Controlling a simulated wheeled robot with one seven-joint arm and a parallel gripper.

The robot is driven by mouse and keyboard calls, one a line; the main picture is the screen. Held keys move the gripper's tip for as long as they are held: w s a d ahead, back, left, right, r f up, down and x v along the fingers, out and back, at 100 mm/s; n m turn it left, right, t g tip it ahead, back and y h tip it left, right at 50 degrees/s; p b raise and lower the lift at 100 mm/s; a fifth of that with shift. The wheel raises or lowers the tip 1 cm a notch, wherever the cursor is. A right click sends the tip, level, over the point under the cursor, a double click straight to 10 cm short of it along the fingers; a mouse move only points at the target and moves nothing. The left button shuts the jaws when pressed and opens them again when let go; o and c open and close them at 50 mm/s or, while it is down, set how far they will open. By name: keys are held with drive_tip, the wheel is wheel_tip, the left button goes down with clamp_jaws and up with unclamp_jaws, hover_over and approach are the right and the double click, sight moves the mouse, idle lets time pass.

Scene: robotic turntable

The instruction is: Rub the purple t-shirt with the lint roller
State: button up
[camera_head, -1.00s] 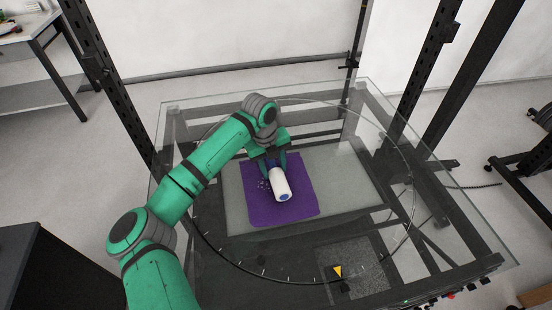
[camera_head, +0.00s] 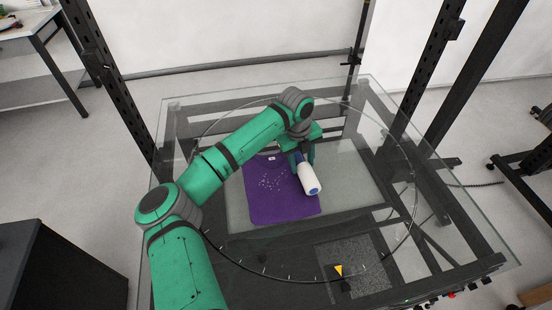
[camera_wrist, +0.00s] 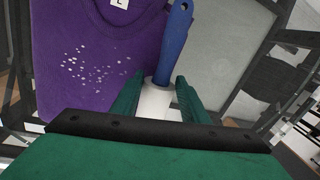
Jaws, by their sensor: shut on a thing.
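The purple t-shirt (camera_head: 274,203) lies flat on the glass turntable, folded into a rectangle, with white specks of lint on its upper middle. It also shows in the wrist view (camera_wrist: 75,30), with the specks left of the roller. My gripper (camera_head: 303,160) is shut on the lint roller (camera_head: 311,180), near the shirt's right edge. The roller has a white cylinder with a blue end. In the wrist view its blue handle (camera_wrist: 176,45) points away from my gripper (camera_wrist: 160,95), and the white part sits between the fingers. I cannot tell whether the roller touches the shirt.
The glass turntable top (camera_head: 240,268) has a grey rectangular area (camera_head: 350,185) around and right of the shirt, clear of objects. Dark upright posts (camera_head: 430,60) stand at the right and left. A yellow marker (camera_head: 339,270) sits near the front.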

drive_tip(key=shift+d+r, duration=0.15)
drive_tip(key=shift+d, duration=0.05)
drive_tip(key=shift+w+r, duration=0.1)
drive_tip(key=shift+r, duration=0.85)
drive_tip(key=shift+a+r, duration=0.2)
drive_tip(key=shift+r, duration=0.45)
drive_tip(key=shift+s+d+r, duration=0.1)
drive_tip(key=shift+r, duration=1.05)
drive_tip(key=shift+s+d+r, duration=0.1)
drive_tip(key=shift+r, duration=1)
drive_tip(key=shift+a, duration=0.1)
